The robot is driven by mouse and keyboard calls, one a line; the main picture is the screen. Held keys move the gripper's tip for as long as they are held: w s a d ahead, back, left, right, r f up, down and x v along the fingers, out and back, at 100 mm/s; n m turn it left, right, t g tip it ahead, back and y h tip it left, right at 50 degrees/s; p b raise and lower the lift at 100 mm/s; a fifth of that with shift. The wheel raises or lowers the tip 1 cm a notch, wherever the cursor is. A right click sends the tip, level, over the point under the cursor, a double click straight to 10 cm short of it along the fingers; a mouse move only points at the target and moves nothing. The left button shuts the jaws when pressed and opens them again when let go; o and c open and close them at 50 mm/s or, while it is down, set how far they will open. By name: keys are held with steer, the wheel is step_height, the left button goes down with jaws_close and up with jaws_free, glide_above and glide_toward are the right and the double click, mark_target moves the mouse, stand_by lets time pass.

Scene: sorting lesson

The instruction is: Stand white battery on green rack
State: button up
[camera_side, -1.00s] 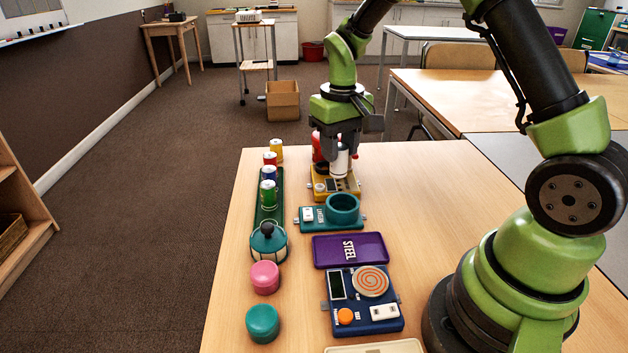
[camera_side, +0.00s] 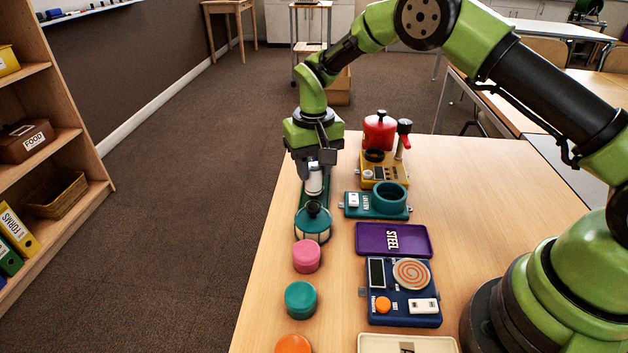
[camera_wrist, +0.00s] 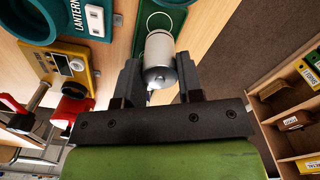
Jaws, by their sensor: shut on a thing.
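My gripper (camera_side: 314,170) is shut on the white battery (camera_side: 315,183), which hangs upright below the jaws. In the wrist view the battery (camera_wrist: 160,52) sits between the fingers of my gripper (camera_wrist: 160,82), its silver end toward the camera. The green rack (camera_side: 302,198) lies along the table's left edge, just behind the lantern, under the battery. In the wrist view the rack (camera_wrist: 142,36) shows a pale ring marking beside the battery. I cannot tell whether the battery touches the rack. The coloured batteries on the rack are hidden behind my gripper.
A teal lantern (camera_side: 312,225) stands right in front of the rack. To the right are a teal lantern base (camera_side: 378,203), a yellow device (camera_side: 385,172) with a red pot (camera_side: 380,130), and a purple STEEL tray (camera_side: 393,239). A pink lid (camera_side: 306,256) is nearer the front.

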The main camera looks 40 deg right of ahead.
mark_target(314, 183)
steer(key=shift+f, duration=1.85)
steer(key=o, duration=1)
steer(key=shift+f, duration=0.15)
steer(key=shift+c, duration=0.2)
step_height(314, 183, up, 12)
steer(key=shift+r, duration=0.25)
